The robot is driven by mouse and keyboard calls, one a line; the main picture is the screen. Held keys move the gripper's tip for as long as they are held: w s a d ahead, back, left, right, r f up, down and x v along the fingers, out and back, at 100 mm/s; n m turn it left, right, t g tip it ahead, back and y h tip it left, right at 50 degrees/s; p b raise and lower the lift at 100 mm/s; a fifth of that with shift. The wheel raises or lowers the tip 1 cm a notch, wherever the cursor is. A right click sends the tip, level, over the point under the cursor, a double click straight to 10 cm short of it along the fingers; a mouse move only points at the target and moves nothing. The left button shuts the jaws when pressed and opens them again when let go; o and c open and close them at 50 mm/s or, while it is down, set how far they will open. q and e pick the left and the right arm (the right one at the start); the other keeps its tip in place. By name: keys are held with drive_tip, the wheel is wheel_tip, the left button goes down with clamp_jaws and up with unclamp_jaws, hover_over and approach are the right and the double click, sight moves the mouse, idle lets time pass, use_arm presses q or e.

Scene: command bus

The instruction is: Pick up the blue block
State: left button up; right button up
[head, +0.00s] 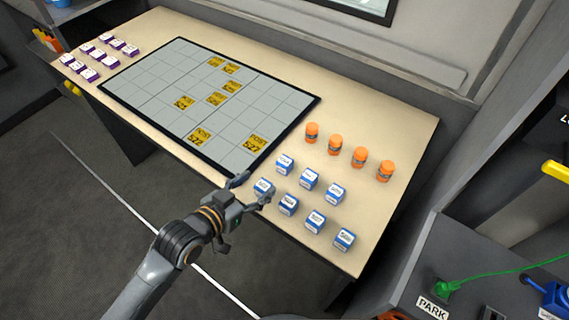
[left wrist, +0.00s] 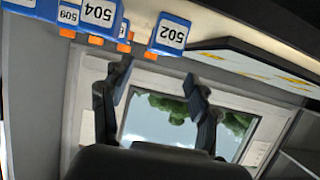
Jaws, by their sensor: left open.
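Several blue blocks with white labelled tops stand in two rows on the tan table, right of centre in the head view. The nearest one to my left gripper (head: 254,190) is a blue block (head: 263,187) at the left end of the front row. The gripper is open, with its fingers close beside this block; I cannot tell whether they touch it. In the left wrist view, my open gripper (left wrist: 157,85) has nothing between its fingers. A blue block labelled 502 (left wrist: 171,34) and one labelled 504 (left wrist: 98,14) appear above the fingers. My right gripper is not in view.
A grey gridded board (head: 215,100) with yellow tiles covers the table's middle. Several orange cylinders (head: 335,145) stand behind the blue blocks, and purple-and-white blocks (head: 98,58) sit at the far left. The table (head: 395,130) has bare room at its right end.

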sight(282, 164)
use_arm(q)
drive_tip(key=x, duration=0.5)
drive_tip(key=shift+w+d, duration=0.15)
drive_tip(key=shift+w, duration=0.1)
drive_tip(key=x, duration=0.2)
drive_tip(key=r+p+x, duration=0.1)
drive_tip(key=x, duration=0.1)
drive_tip(key=shift+w+d+f, duration=0.2)
drive_tip(key=shift+w+d, duration=0.15)
drive_tip(key=shift+d, duration=0.05)
drive_tip(key=shift+w+d+f, duration=0.2)
drive_tip(key=shift+w, duration=0.05)
drive_tip(key=c, duration=1.2)
